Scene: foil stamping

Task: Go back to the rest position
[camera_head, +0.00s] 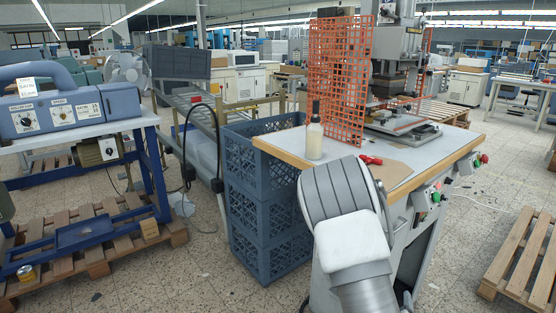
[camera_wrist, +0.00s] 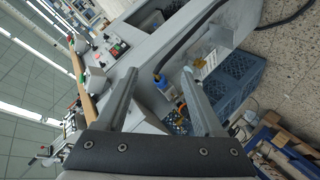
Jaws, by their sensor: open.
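My gripper (camera_wrist: 159,71) is in the wrist view, with its two dark fingers spread apart. Nothing is held between them. In the head view my arm rises in front of the stamping machine's table (camera_head: 440,148), and the fingers are hidden there. The wrist view is strongly tilted and shows the grey side of a machine (camera_wrist: 205,22) beyond the fingers, with a small bottle (camera_wrist: 162,83) and blue crates (camera_wrist: 232,80) past them.
A stack of blue crates (camera_head: 262,205) stands left of the table. A bottle (camera_head: 314,138) and red-handled tool (camera_head: 371,160) are on the tabletop, beside an orange mesh guard (camera_head: 340,75). Wooden pallets (camera_head: 522,258) lie at right and left.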

